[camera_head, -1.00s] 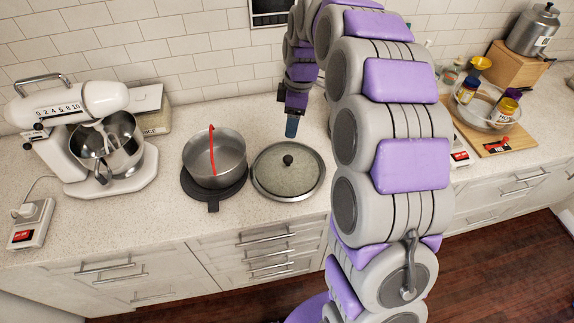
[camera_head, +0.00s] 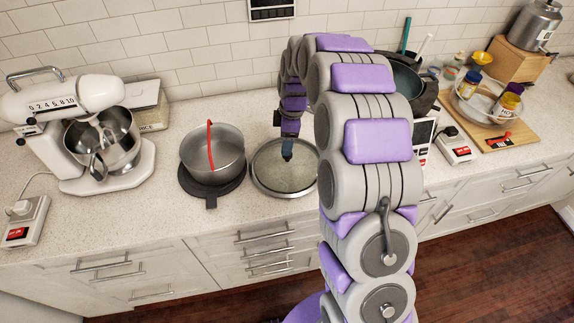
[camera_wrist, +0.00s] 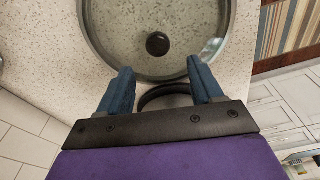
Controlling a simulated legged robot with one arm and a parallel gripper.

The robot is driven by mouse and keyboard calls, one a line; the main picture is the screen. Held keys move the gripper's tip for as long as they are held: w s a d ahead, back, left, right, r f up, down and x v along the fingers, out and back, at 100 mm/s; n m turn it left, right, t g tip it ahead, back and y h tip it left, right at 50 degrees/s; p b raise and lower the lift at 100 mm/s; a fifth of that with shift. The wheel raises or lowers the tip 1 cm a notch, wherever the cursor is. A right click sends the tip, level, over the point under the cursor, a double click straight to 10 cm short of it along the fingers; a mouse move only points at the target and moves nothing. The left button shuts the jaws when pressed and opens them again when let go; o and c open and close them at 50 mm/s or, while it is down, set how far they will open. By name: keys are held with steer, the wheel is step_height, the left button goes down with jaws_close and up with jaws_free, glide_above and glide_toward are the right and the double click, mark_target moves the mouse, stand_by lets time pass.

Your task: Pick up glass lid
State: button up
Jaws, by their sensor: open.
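The glass lid (camera_head: 270,182) lies flat on the counter, right of the pot, with a metal rim and clear glass. In the wrist view the lid (camera_wrist: 110,45) fills the upper middle, and its round black knob (camera_wrist: 158,44) shows whole.
A steel pot (camera_head: 212,150) with a red item across it stands on a dark round base left of the lid. A stand mixer (camera_head: 95,130) is further left.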

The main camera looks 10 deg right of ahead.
mark_target(287, 160)
steer(key=shift+d+f+b, duration=0.15)
steer(key=shift+f+b, duration=0.2)
steer(key=shift+f, duration=1.1)
steer(key=shift+d+f+b, duration=0.1)
steer(key=shift+f+b, duration=0.25)
steer(key=shift+f, duration=1.05)
steer(key=shift+r, duration=0.1)
steer(key=shift+c, duration=0.4)
jaws_close()
